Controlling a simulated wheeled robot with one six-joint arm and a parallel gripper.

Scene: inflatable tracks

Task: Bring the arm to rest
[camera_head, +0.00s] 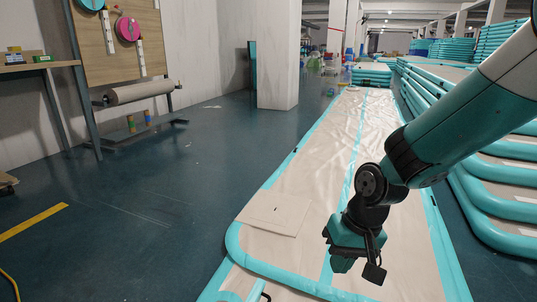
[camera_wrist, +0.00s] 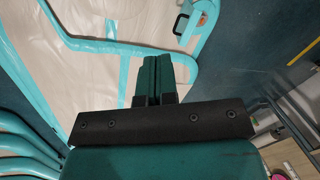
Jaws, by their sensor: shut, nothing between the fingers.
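My gripper (camera_wrist: 153,80) shows in the wrist view with its two green fingers close together and nothing between them. In the head view my gripper (camera_head: 341,264) hangs from my arm at the lower right. It points downward in front of the beige and teal inflatable track (camera_head: 330,150). The arm comes in from the upper right edge and is bent at the elbow. I cannot tell how far the gripper is above the track. The track also shows in the wrist view (camera_wrist: 85,65).
Stacked inflatable tracks (camera_head: 500,205) stand close on the right. A white pillar (camera_head: 278,55) stands behind on the left. The dark floor (camera_head: 150,200) at left is mostly clear, with a yellow line (camera_head: 33,221).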

